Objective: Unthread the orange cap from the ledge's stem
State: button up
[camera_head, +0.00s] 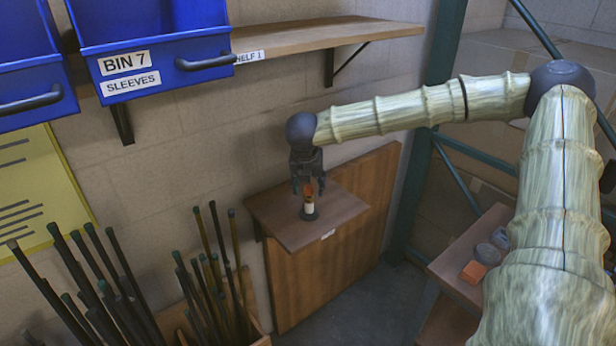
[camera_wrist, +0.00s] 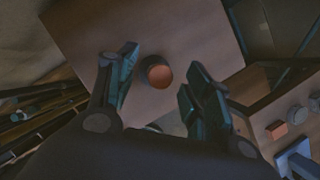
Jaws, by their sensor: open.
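The orange cap (camera_head: 308,190) tops a pale stem (camera_head: 309,206) with a dark round base on the brown ledge (camera_head: 343,206). In the wrist view the cap (camera_wrist: 159,75) is a round orange top seen from above, with the ledge (camera_wrist: 110,35) under it. My gripper (camera_head: 308,186) points down over the cap. In the wrist view its two open fingers (camera_wrist: 158,82) stand on either side of the cap, with a gap on each side. Whether the fingertips reach down to the cap's height I cannot tell.
Blue bins (camera_head: 155,45) and a wooden shelf (camera_head: 320,35) are on the wall above. Several dark-tipped rods (camera_head: 205,280) stand at the lower left. A side shelf (camera_head: 462,262) at right holds an orange block (camera_head: 473,272). The ledge around the stem is clear.

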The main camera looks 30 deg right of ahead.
jog(key=shift+d+f, duration=0.15)
jog(key=shift+f, duration=0.15)
grip_shut()
dwell(0.4)
jog(key=shift+r+n+t+y+p, duration=0.1)
jog(key=shift+n+t+y+p, duration=0.25)
jog(key=shift+n+p, duration=0.9)
jog(key=shift+n+t+y+p, duration=0.15)
jog(key=shift+n+y+p, duration=0.3)
jog(key=shift+n+p, duration=0.75)
jog(key=shift+d+n+y+p, duration=0.1)
jog(key=shift+n+y+p, duration=0.4)
jog(key=shift+n+p, duration=0.8)
jog(key=shift+p, duration=0.6)
jog(key=shift+n+y+p, duration=0.5)
jog(key=shift+n+p, duration=0.55)
jog(key=shift+p, duration=0.65)
